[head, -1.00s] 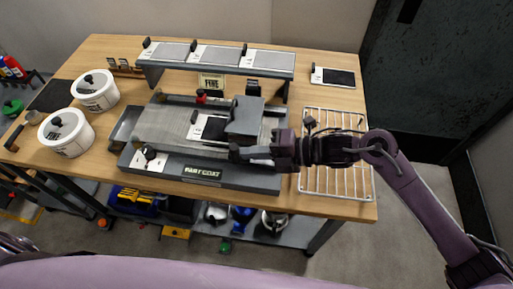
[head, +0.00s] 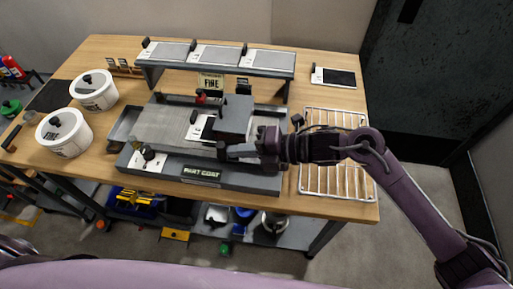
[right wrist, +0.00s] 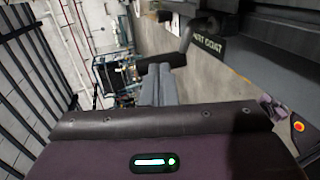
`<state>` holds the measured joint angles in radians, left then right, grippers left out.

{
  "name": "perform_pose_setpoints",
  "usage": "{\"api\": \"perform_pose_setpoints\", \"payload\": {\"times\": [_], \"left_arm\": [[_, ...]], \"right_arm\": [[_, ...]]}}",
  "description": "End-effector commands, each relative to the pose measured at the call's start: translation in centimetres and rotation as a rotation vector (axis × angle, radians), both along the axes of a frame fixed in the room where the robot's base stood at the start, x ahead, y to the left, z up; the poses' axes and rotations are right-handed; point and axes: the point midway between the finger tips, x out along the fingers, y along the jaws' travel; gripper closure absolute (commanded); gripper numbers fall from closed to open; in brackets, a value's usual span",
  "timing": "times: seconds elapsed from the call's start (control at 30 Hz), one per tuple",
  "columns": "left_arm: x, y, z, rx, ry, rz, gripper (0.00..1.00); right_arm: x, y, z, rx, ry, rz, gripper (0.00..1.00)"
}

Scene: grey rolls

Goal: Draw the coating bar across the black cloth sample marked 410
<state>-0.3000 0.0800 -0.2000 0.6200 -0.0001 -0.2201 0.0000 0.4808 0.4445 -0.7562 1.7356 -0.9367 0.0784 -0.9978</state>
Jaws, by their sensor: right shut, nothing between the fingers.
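The coater (head: 150,125) stands on the bench with a white-lettered nameplate on its front. The bar itself is hidden, and I cannot read 410. My right gripper (head: 230,152) is shut and empty at the near side of the block, seemingly touching it. In the right wrist view its fingers (right wrist: 160,82) are together beside the coater's front. My left gripper is not in view.
Two white tubs (head: 64,132) stand at the left. A raised shelf (head: 192,52) with several grey sample cards is behind the coater. A wire rack (head: 338,180) lies under my right forearm. Another black sample card (head: 334,77) lies at the back right.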

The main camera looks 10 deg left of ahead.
Motion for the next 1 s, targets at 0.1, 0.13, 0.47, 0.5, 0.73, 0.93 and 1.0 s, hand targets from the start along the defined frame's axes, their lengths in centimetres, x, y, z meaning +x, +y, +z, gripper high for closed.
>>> {"api": "perform_pose_setpoints", "payload": {"times": [0.1, 0.13, 0.47, 0.5, 0.73, 0.93, 1.0], "left_arm": [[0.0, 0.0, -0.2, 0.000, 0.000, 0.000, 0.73], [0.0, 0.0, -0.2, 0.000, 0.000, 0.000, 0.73], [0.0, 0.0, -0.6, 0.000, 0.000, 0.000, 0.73], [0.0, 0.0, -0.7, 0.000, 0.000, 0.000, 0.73], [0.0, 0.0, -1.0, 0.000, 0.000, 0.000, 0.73], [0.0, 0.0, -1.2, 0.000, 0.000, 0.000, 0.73], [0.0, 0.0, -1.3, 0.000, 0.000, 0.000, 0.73]], "right_arm": [[0.0, 0.4, 0.0, 0.002, -0.001, 0.001, 1.00], [0.0, 0.5, 0.0, 0.002, -0.001, 0.001, 1.00], [0.0, 1.5, 0.0, 0.001, -0.001, 0.001, 1.00], [0.0, 1.6, 0.0, 0.001, -0.002, 0.002, 1.00], [0.0, 2.3, 0.0, 0.002, -0.001, 0.001, 1.00], [-0.1, 2.9, 0.0, 0.001, -0.001, 0.001, 1.00], [-0.1, 3.2, 0.0, 0.001, -0.001, 0.001, 1.00]]}}
